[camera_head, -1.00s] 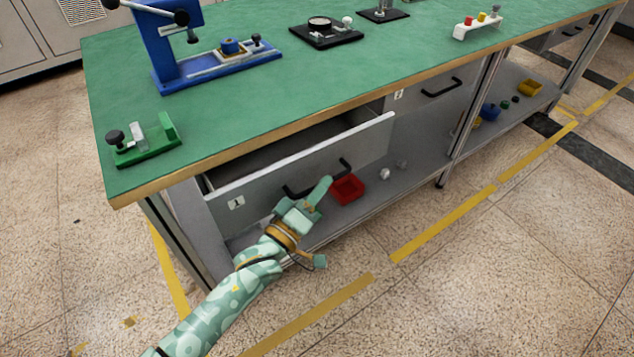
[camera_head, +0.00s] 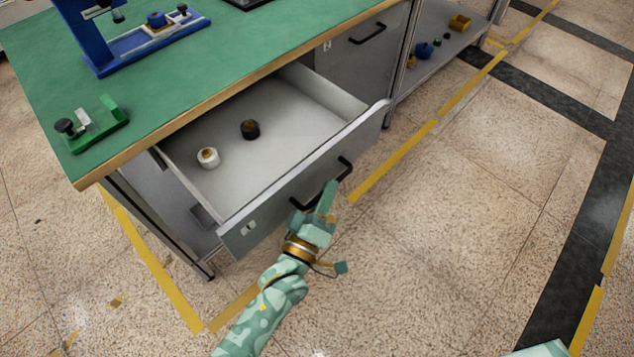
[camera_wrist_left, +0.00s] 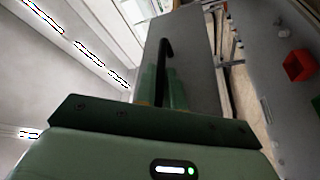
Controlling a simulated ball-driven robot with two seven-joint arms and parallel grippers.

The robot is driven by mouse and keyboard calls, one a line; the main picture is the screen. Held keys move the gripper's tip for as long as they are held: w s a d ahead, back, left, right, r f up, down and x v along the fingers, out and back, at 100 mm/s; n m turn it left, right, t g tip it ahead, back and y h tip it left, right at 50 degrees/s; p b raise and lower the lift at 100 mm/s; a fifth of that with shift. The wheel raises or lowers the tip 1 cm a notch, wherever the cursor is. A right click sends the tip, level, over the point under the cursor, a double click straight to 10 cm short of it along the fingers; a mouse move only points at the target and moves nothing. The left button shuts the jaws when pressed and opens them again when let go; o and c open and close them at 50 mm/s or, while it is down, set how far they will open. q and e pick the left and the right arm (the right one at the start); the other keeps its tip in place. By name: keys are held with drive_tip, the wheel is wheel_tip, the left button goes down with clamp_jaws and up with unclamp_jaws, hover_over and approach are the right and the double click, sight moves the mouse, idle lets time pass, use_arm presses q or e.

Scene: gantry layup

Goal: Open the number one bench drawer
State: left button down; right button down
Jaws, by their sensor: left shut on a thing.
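The number one drawer (camera_head: 285,205) stands well out from the bench, with its black bar handle (camera_head: 337,178) on the front and a number label at its left end. Inside lie a white round piece (camera_head: 208,157) and a dark round piece (camera_head: 250,129). My left gripper (camera_head: 324,203) is shut on the drawer handle. The left wrist view shows the fingers (camera_wrist_left: 162,90) at the black handle (camera_wrist_left: 166,55) in front of the grey drawer face. My right gripper is not in view.
The green-topped bench (camera_head: 190,60) carries a blue press (camera_head: 100,40) and a green fixture (camera_head: 92,124). A red bin (camera_wrist_left: 299,65) shows in the left wrist view. The floor at right is clear.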

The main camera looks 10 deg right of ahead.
use_arm(q)
drive_tip(key=shift+s+f, duration=0.1)
drive_tip(key=shift+f, duration=0.05)
drive_tip(key=c, duration=1.5)
unclamp_jaws()
